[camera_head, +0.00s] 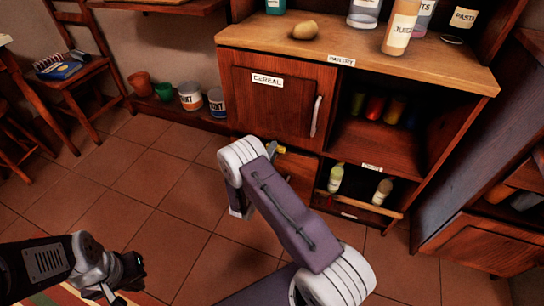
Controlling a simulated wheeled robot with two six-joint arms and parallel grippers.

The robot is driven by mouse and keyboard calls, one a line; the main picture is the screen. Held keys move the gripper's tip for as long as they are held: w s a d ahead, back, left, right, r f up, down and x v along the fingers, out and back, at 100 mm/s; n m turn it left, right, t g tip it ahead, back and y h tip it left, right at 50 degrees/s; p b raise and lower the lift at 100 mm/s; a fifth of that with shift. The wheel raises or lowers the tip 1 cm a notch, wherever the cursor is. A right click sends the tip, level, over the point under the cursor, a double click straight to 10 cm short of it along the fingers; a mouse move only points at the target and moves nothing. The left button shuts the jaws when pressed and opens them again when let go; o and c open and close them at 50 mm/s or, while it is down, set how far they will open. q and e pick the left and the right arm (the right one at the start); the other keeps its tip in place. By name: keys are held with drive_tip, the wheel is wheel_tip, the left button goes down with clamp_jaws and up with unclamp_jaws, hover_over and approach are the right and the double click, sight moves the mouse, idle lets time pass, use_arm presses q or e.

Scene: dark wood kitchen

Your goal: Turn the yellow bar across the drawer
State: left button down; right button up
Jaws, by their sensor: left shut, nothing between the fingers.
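The yellow bar (279,149) shows as a small piece just below the CEREAL cabinet door, at the upper edge of the wooden drawer front (302,167). My purple and white right arm passes in front and hides much of the drawer, so the bar's full length and angle are unclear. A small dark part sits beside the bar, and I cannot tell what it is. My right gripper is hidden from view. My left gripper (128,272) is shut and empty at the lower left, over the floor and well away from the bar.
The CEREAL door (272,102) is closed, with a pale vertical handle (316,116). An open shelf with bottles (336,177) is right of the drawer. Pots and paint cans (190,96) stand left by the wall, near a chair (85,70). The tiled floor at left is clear.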

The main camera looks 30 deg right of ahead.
clamp_jaws()
idle(0.3)
drive_tip(key=shift+w+a+f+m+p, duration=0.15)
drive_tip(key=shift+m+p, duration=0.85)
drive_tip(key=shift+m, duration=1.95)
drive_tip(key=shift+w+a+f+m+p, duration=0.15)
drive_tip(key=shift+m+p, duration=0.85)
drive_tip(key=shift+m, duration=1.9)
drive_tip(key=shift+w+f+m+p, duration=0.2)
drive_tip(key=shift+m+p, duration=0.8)
drive_tip(key=shift+m, duration=1.95)
drive_tip(key=shift+s, duration=0.15)
unclamp_jaws()
